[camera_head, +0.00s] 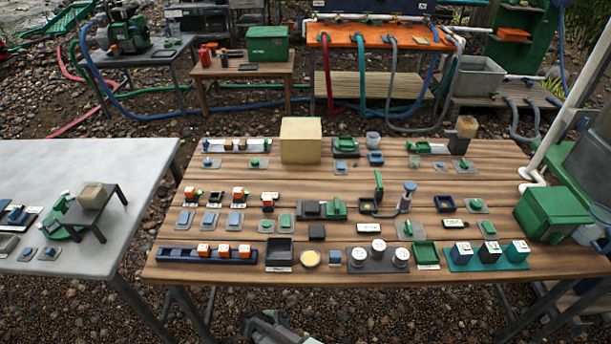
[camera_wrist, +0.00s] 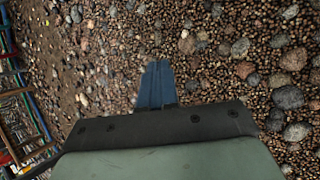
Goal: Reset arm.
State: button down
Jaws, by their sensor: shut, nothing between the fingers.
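My gripper shows in the wrist view (camera_wrist: 156,84) as narrow blue-grey fingers, closed together with nothing between them. Behind them is the dark, bolted edge of the gripper body. It points over bare gravel and pebbles, with no object near the fingertips. In the head view, a grey part of my arm shows at the bottom edge, in front of and below the wooden table (camera_head: 350,273). The fingers cannot be made out in that view.
The wooden table carries rows of small parts, a tan block (camera_head: 301,140) and a green box (camera_head: 552,213). A grey table (camera_head: 90,160) stands at left. Behind are a low wooden bench (camera_head: 240,70) and an orange-topped table (camera_head: 375,36) with hoses. Gravel lies in front.

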jog(key=s+d+r+m+g, duration=0.1)
jog(key=s+d+m+g, duration=0.3)
jog(key=d, duration=0.6)
jog(key=s+d+r+m+g, duration=0.1)
jog(key=s+d+m+g, duration=0.3)
jog(key=d, duration=0.5)
jog(key=s+d+r+m+g+y, duration=0.1)
jog(key=s+d+r+m+y, duration=0.1)
jog(key=s, duration=0.5)
jog(key=s+d+r+m+g+y, duration=0.2)
jog(key=s+d+r+m+y, duration=0.1)
jog(key=s+d+m, duration=0.2)
jog(key=s+m, duration=0.2)
jog(key=s, duration=0.1)
jog(key=shift+r+g, duration=0.2)
jog(key=shift+g, duration=0.1)
